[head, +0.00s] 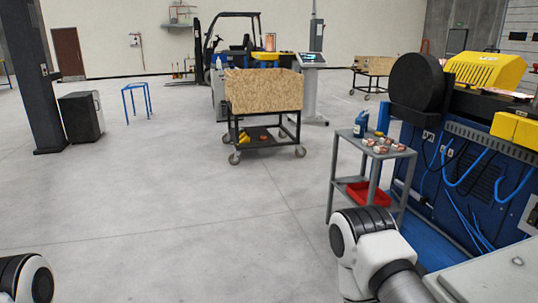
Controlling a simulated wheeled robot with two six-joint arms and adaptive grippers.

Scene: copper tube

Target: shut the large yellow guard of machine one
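A large yellow guard (487,70) with slots sits on top of a blue machine (465,185) at the right, just right of a big black round cover (418,82). I cannot tell from here whether this guard is open or shut. A second, smaller yellow part (518,130) sits lower on the machine, cut by the right edge of the head view. I cannot read a label that says which machine is number one. My arm links show at the bottom left and bottom right corners. Neither gripper is in view.
A grey shelf cart (377,148) with small parts, a blue bottle (361,124) and a red tray (369,192) stands before the machine. A wheeled cart carries a chipboard box (264,90) in the middle. A dark pillar (32,80) stands left. The grey floor at centre-left is clear.

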